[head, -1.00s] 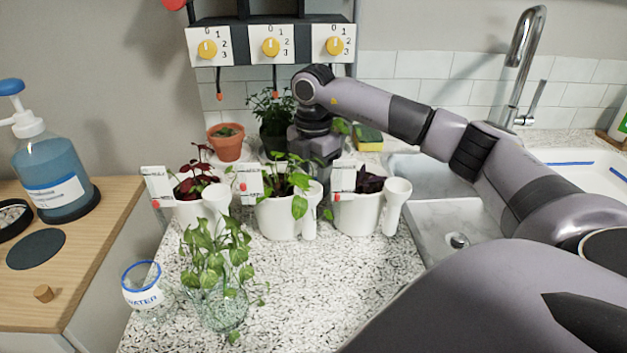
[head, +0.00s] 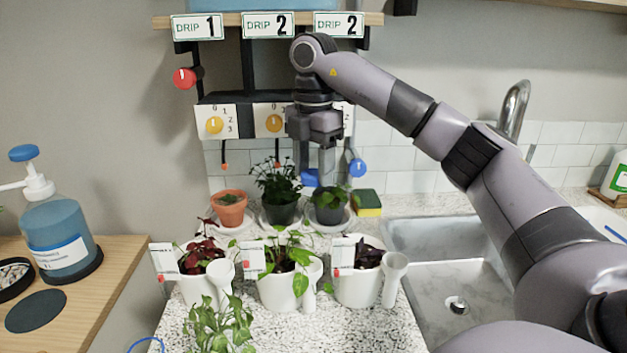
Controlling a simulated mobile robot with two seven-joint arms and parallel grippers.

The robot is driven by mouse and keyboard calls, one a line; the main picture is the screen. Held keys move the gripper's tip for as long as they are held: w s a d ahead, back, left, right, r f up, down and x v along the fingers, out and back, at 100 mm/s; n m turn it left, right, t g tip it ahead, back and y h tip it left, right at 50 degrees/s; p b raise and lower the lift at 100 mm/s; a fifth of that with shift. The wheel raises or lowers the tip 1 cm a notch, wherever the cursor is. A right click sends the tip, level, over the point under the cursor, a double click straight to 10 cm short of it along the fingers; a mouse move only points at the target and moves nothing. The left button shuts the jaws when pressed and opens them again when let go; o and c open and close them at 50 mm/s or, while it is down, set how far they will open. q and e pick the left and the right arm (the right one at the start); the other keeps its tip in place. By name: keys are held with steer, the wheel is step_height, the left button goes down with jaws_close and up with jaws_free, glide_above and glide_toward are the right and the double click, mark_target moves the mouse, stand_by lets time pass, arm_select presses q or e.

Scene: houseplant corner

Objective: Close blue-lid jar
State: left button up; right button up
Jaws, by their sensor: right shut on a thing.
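No jar with a blue lid shows clearly. My right gripper (head: 321,172) points down above the small potted plants at the back. It is shut on a small blue thing (head: 310,178) low between its fingers. The fingers hide part of it, so I cannot tell whether it is a lid. A blue rim (head: 147,345) shows at the bottom edge, with the rest of its vessel cut off. My left gripper is not in view.
Three small pots stand behind three white planters (head: 357,283). A blue knob (head: 357,168) hangs right of my gripper. A yellow-green sponge (head: 367,203) lies near the sink (head: 450,265). A blue-topped pump bottle (head: 58,235) stands on the wooden counter at left.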

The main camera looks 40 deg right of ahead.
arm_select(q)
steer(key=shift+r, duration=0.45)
arm_select(e)
steer(key=shift+r, duration=0.8)
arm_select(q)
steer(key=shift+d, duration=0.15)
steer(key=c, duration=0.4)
arm_select(e)
steer(key=shift+a, duration=0.1)
